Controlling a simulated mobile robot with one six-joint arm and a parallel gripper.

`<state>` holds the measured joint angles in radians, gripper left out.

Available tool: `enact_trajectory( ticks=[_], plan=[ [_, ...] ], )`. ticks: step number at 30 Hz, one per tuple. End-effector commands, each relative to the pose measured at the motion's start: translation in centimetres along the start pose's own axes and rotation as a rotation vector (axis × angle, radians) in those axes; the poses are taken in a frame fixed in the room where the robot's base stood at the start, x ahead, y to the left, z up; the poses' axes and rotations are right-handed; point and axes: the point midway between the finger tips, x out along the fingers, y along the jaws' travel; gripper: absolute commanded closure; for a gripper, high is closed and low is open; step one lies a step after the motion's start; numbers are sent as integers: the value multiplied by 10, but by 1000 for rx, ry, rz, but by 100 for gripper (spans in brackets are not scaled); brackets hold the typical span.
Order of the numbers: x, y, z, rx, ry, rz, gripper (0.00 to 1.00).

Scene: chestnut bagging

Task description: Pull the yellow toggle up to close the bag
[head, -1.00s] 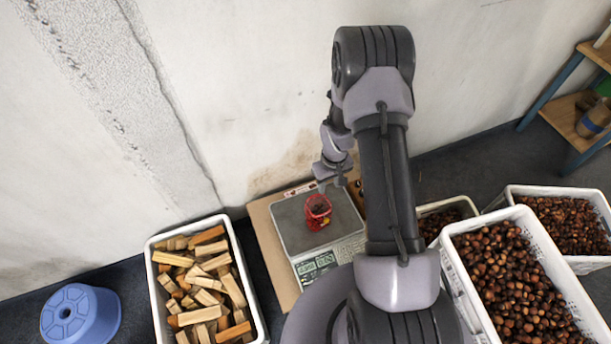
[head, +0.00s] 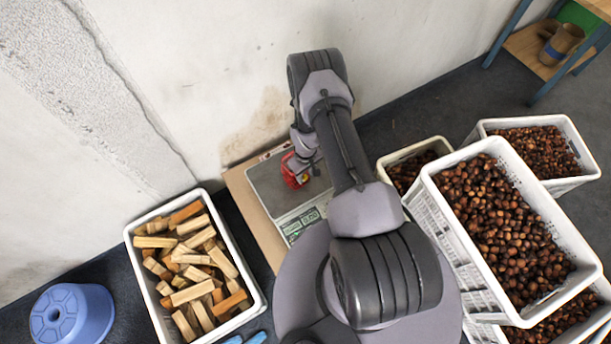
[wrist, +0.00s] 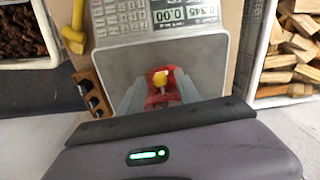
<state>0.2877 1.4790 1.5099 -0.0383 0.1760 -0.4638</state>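The red mesh bag (head: 293,171) stands on the scale's grey plate (head: 266,185), partly hidden by my arm in the head view. In the wrist view the red bag (wrist: 152,99) shows with the yellow toggle (wrist: 160,77) at its top. My gripper (wrist: 161,86) has its two grey fingers apart, one on each side of the bag and toggle. I cannot tell whether either finger touches them. The gripper's tips are hard to make out in the head view.
The scale's keypad and display (wrist: 180,14) lie beyond the plate. A yellow-handled tool (wrist: 75,32) and a wooden holder (wrist: 92,92) are at its left. A wood-block crate (head: 257,290), chestnut crates (head: 428,203) and a blue stool (head: 75,318) stand around. The wall is close behind.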

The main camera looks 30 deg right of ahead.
Motion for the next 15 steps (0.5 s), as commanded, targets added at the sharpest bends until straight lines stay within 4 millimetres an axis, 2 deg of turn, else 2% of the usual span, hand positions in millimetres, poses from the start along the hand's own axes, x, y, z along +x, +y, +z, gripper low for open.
enact_trajectory(
  ticks=[10,15],
  plan=[
    [4,0,0,0,0,0,62],
    [4,0,0,0,0,0,95]
  ],
)
